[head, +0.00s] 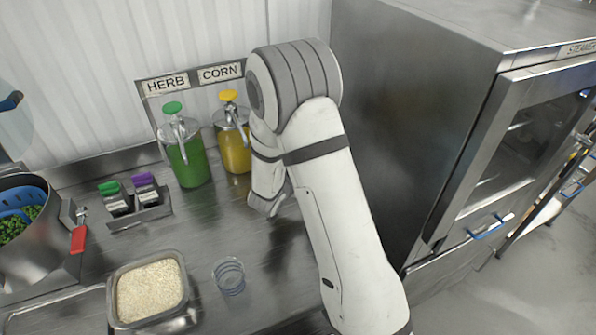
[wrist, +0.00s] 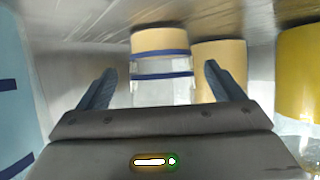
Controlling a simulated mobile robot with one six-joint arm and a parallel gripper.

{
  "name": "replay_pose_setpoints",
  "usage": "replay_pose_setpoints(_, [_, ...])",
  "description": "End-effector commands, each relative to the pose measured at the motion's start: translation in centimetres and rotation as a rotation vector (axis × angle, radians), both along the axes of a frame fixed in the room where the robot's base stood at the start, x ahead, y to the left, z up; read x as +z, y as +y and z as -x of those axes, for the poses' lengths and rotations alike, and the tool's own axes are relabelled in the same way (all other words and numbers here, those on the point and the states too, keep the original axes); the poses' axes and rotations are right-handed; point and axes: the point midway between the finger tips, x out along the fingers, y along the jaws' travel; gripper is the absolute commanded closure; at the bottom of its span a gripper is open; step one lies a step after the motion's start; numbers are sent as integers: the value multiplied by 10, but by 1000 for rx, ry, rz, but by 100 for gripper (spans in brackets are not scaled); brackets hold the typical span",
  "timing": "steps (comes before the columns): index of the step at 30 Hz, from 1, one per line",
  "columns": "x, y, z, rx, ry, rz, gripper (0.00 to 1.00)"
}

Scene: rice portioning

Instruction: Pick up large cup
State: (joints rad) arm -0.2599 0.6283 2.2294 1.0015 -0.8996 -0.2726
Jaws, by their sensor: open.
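In the wrist view, a clear cup (wrist: 162,91) with dark blue bands stands ahead of my gripper (wrist: 160,85), between the lines of its two fingers. Tan shows in or behind its upper part; I cannot tell which. The fingers are spread, with a gap on each side of the cup, and do not visibly touch it. In the head view, a small clear cup (head: 229,277) with blue lines stands on the steel counter (head: 250,235), right of the rice pan. My arm hides the gripper and the cup ahead of it there.
A tan cylinder (wrist: 221,68) and a yellow container (wrist: 300,75) stand to the right in the wrist view; a pale blue banded thing (wrist: 18,105) is at left. The head view shows pump bottles (head: 188,160), a rice pan (head: 113,287), a pot (head: 45,258) and a steamer (head: 440,120).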

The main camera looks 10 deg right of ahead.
Motion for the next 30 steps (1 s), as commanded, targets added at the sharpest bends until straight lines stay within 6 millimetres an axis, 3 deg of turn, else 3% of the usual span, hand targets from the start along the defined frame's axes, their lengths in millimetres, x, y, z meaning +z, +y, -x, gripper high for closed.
replay_pose_setpoints(6, [-12,-15,-22,-2,1,0,12])
replay_pose_setpoints(16, [-15,-16,-26,1,1,-1,13])
replay_pose_setpoints(30, [-15,-16,-26,1,1,-1,51])
